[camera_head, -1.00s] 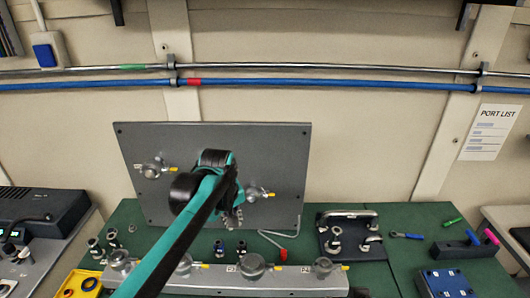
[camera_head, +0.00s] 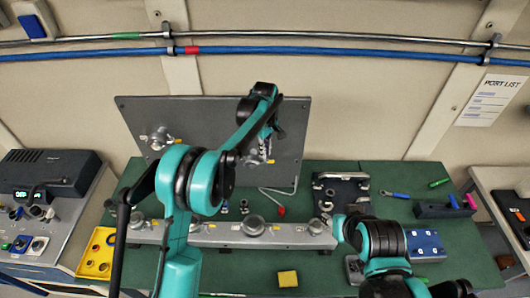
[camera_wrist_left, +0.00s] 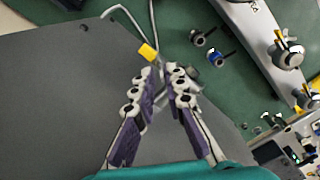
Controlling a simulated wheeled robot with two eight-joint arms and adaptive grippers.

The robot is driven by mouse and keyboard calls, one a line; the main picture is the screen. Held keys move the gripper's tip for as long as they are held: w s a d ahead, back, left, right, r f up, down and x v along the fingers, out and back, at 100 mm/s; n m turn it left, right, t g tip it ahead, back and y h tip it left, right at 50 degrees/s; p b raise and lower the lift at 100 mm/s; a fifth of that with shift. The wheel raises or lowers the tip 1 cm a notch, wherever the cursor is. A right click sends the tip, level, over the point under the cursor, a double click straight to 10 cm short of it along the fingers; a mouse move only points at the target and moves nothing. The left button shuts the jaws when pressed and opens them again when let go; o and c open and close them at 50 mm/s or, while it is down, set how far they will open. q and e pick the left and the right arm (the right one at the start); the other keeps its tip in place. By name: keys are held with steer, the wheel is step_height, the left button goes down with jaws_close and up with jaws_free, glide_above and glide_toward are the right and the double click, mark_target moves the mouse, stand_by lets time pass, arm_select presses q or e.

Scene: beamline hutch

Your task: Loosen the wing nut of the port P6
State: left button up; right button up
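The upright grey panel (camera_head: 210,115) carries a port with a small metal fitting and yellow tag on its left (camera_head: 158,138) and another on its right. My left gripper (camera_head: 264,148) is at the right-hand port, largely covering it. In the left wrist view the two purple-grey fingers (camera_wrist_left: 160,72) point at that port, with its yellow tag (camera_wrist_left: 148,51) just beyond the tips. The fingertips are slightly apart with grey metal between them. Whether they grip the wing nut I cannot tell. No P6 label is readable. My right gripper is out of view.
A grey rail (camera_head: 220,232) with several round-capped ports runs across the bench in front of the panel. A bent rod with a red end (camera_head: 281,210) lies between them. A yellow tray (camera_head: 97,255) is at left and a yellow block (camera_head: 288,278) in front.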

arm_select(q)
steer(key=shift+f, duration=1)
jaws_close()
